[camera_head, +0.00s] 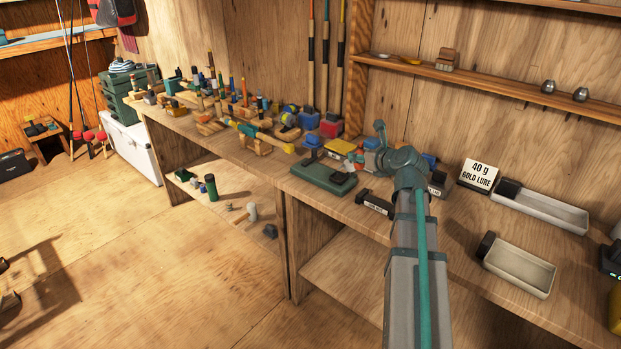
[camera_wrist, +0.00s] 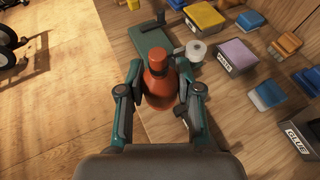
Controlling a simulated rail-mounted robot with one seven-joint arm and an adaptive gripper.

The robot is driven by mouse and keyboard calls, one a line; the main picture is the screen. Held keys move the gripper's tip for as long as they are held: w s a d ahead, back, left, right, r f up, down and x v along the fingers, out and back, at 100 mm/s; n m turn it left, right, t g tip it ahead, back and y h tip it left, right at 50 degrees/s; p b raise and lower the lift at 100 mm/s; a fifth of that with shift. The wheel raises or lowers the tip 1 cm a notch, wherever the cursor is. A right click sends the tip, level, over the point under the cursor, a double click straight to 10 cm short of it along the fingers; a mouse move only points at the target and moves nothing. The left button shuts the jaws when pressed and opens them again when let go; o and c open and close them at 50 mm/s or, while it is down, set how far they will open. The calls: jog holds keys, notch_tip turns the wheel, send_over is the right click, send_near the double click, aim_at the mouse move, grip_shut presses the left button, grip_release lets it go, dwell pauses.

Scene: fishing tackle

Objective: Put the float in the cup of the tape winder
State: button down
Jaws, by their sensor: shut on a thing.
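An orange-red, bottle-shaped float (camera_wrist: 158,84) stands between the two fingers of my gripper (camera_wrist: 160,92) in the wrist view, its narrow neck toward the top of the picture. My gripper is shut on it. The green base that looks like the tape winder (camera_head: 322,178) sits at the bench's front edge, just left of my gripper. In the wrist view the green base (camera_wrist: 152,42) lies beyond the float, partly covered by it. I cannot make out its cup clearly.
A white tape roll (camera_wrist: 195,50) lies right of the green base. Labelled bins, including a purple-filled one (camera_wrist: 237,55) and a glue one (camera_wrist: 302,138), stand to the right. Two pale trays (camera_head: 520,268) (camera_head: 541,207) are on the right bench. The bench edge drops to open floor at left.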

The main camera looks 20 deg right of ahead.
jog(key=w+a, duration=0.1)
jog(key=a, duration=0.1)
jog(key=p, duration=0.2)
send_over(339, 179)
jog(key=s, duration=0.1)
jog(key=shift+n+y, duration=0.3)
jog(key=shift+y, duration=0.1)
notch_tip(339, 179, down, 9)
jog(key=shift+a, duration=0.15)
jog(key=shift+w+f, duration=0.35)
jog(key=shift+f, duration=0.2)
jog(key=shift+w+f+p, duration=0.15)
jog(key=shift+f+p, duration=0.4)
jog(key=shift+f, duration=1.25)
jog(key=shift+f, duration=0.15)
jog(key=c, duration=0.8)
grip_release()
